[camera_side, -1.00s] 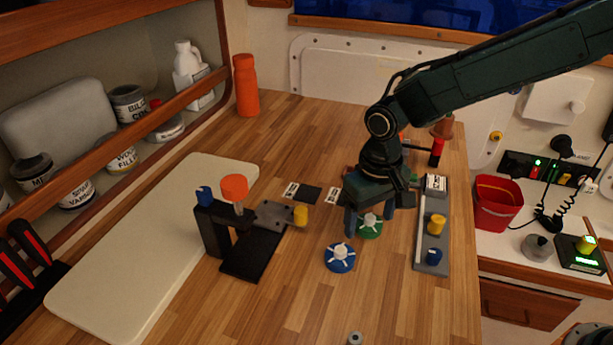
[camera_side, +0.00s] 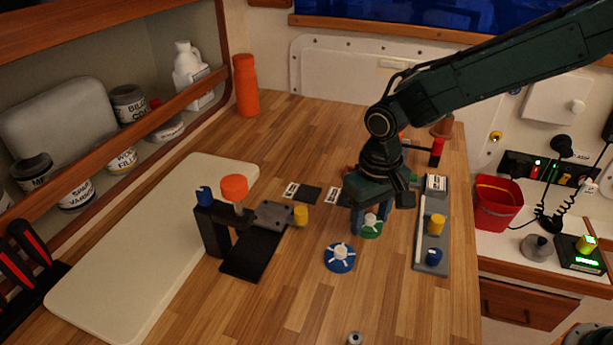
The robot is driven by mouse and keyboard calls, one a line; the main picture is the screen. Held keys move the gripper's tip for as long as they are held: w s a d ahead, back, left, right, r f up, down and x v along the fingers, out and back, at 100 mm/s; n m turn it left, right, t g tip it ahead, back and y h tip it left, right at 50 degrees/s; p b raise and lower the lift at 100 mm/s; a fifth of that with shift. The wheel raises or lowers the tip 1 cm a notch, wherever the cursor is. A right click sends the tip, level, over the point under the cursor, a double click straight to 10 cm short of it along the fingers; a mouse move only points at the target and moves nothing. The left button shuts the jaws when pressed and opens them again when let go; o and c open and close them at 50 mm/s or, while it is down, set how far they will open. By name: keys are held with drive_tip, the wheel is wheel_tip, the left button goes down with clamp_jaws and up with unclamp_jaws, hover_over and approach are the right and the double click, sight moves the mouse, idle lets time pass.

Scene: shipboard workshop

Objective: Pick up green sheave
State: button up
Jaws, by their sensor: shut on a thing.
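The green sheave (camera_side: 372,231) is a green disc with a white hub, at or just above the wooden bench right of centre; I cannot tell whether it touches the wood. My gripper (camera_side: 370,221) points down over it, its fingers shut on the sheave from both sides. The fingers and gripper body hide part of the sheave's far side. A blue sheave (camera_side: 340,258) with a white hub lies flat on the bench, nearer the camera and to the left.
A black bracket fixture (camera_side: 246,262) with orange, blue and yellow knobs stands left. A grey rail tray (camera_side: 433,262) with yellow and blue pegs is close on the right. A pale board (camera_side: 130,270) lies far left. The front bench is mostly clear.

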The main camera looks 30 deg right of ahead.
drive_tip(key=shift+r, duration=0.1)
wheel_tip(320, 180, up, 20)
idle(0.6)
